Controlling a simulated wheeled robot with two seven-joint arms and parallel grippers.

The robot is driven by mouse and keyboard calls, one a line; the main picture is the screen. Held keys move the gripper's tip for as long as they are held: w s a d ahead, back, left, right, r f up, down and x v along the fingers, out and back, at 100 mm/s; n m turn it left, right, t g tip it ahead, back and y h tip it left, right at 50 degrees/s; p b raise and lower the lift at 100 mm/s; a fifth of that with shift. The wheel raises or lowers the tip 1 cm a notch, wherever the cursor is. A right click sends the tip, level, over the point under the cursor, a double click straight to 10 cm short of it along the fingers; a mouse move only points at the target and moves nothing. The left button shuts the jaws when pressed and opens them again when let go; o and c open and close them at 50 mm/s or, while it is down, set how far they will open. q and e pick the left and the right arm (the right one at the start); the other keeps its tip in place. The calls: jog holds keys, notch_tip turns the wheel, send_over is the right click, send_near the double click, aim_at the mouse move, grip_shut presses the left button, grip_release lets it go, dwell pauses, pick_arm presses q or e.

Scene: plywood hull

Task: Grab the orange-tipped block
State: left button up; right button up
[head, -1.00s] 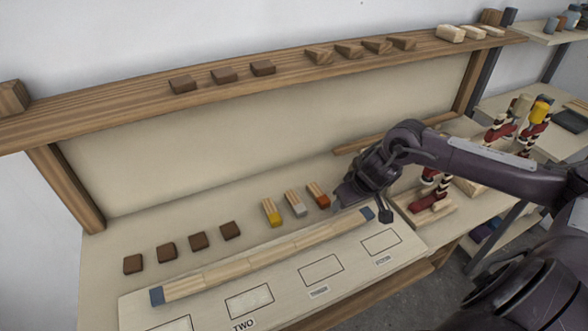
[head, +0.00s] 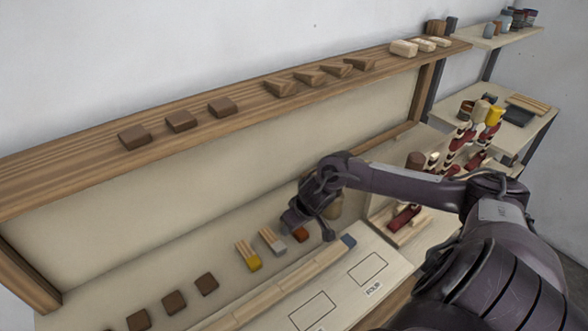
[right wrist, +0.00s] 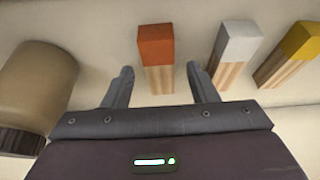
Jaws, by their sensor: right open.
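The orange-tipped block (right wrist: 157,52) lies on the bench in the right wrist view, its bare wood end towards my right gripper (right wrist: 160,76). The gripper is open, with one finger on each side of the block's wood end and a gap to each. In the head view only the orange tip (head: 300,234) shows beside my right gripper (head: 308,222); my gripper hides the rest. A grey-tipped block (head: 273,241) and a yellow-tipped block (head: 248,256) lie to its left in the head view. My left gripper is out of view.
A tan cylinder with a dark base (right wrist: 38,85) stands close to the right gripper. Several dark brown blocks (head: 174,302) lie left. A shelf (head: 215,118) runs above the bench.

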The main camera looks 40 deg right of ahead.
jog(key=shift+w+f, duration=0.15)
jog(key=shift+f, duration=0.25)
dwell(0.3)
jog(key=c, duration=1)
jog(key=shift+c, duration=0.2)
